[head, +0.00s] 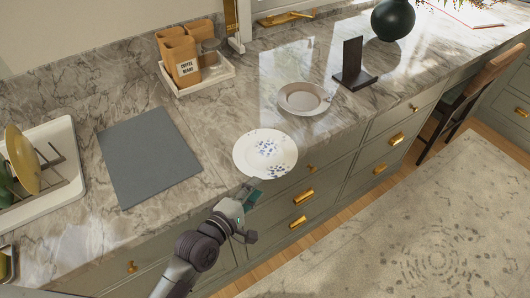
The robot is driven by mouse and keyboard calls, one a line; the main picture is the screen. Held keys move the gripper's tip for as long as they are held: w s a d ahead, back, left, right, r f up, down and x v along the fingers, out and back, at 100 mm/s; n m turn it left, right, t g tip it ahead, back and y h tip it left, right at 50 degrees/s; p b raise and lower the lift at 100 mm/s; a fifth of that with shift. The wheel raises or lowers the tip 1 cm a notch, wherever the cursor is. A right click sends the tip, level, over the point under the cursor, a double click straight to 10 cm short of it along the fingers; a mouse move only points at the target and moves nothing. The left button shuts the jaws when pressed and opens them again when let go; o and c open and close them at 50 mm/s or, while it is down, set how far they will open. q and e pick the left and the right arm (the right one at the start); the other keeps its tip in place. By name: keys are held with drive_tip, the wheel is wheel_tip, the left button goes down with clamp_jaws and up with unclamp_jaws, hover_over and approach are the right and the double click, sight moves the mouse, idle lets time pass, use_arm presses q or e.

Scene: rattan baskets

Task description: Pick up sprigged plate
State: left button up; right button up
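The sprigged plate (265,153), white with small blue sprigs, lies on the marble counter close to its front edge. My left gripper (253,216) is just in front of the plate, at the counter's front edge. Its two fingers are spread apart with nothing between them. The upper finger, with a teal pad, is near the plate's front rim; I cannot tell whether it touches. My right gripper is not in view.
A grey mat (148,158) lies left of the plate. A shallow pale dish (304,98) and a dark stand (353,66) are behind and to the right. A tray of wooden canisters (206,78) stands at the back. A white dish rack (62,150) is far left.

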sight(267, 176)
use_arm(q)
drive_tip(key=p+x, duration=0.1)
drive_tip(key=x, duration=0.4)
drive_tip(key=shift+w+d+p, duration=0.15)
drive_tip(key=shift+w+p, duration=0.15)
drive_tip(key=shift+w+d+f, duration=0.15)
drive_tip(key=shift+w+d, duration=0.05)
drive_tip(key=shift+w, duration=0.2)
clamp_jaws()
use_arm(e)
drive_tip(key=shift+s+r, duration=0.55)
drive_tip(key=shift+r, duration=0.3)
